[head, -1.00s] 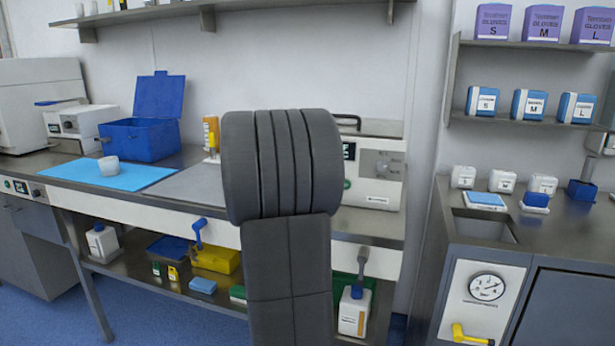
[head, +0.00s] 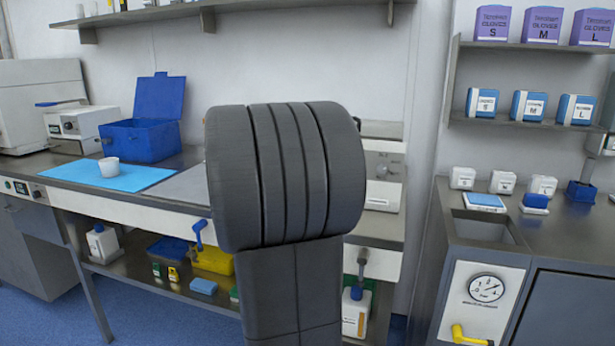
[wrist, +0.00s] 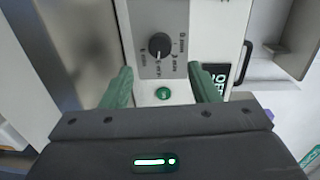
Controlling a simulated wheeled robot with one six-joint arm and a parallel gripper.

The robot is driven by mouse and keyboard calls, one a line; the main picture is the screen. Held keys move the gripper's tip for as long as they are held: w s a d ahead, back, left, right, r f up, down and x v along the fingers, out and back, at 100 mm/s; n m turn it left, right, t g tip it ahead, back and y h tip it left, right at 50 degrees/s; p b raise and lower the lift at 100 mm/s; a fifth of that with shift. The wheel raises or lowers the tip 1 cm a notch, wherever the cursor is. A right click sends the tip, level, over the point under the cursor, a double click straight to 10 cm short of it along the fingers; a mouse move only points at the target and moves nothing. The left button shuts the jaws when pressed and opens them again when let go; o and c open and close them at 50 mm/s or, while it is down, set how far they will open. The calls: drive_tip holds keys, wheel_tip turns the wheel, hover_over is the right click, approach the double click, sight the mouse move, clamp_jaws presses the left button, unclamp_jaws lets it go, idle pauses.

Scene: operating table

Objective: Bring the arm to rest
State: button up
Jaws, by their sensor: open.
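My gripper (wrist: 162,86) shows in the wrist view with its two green fingers apart and nothing between them. Beyond the fingers is the front panel of a white device (wrist: 175,15), with a black knob (wrist: 159,45), a green button (wrist: 162,93) and a dark display (wrist: 218,76) reading OFF. I cannot tell the exact gap between the fingertips and the panel. In the head view my dark grey arm fills the middle and hides the gripper and most of the white device (head: 383,195).
A small white cup (head: 109,167) stands on a light blue mat (head: 140,181) near an open blue box (head: 140,140). A lower shelf holds bottles and bins. A wall shelf (head: 285,8) runs above; a sink counter (head: 570,225) is at right.

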drive_tip(key=x, duration=0.8)
drive_tip(key=shift+r, duration=0.25)
drive_tip(key=n+p, duration=0.2)
drive_tip(key=shift+s+r+n, duration=0.1)
drive_tip(key=shift+s+n, duration=0.05)
drive_tip(key=shift+n, duration=0.15)
drive_tip(key=n+p, duration=0.3)
drive_tip(key=shift+h, duration=0.3)
drive_tip(key=n+p, duration=0.3)
drive_tip(key=n, duration=0.1)
drive_tip(key=shift+a+h, duration=0.1)
drive_tip(key=shift+h, duration=0.2)
drive_tip(key=n+p, duration=0.5)
drive_tip(key=n, duration=0.1)
drive_tip(key=n+p, duration=0.3)
drive_tip(key=shift+f+h, duration=0.3)
drive_tip(key=shift+f, duration=0.05)
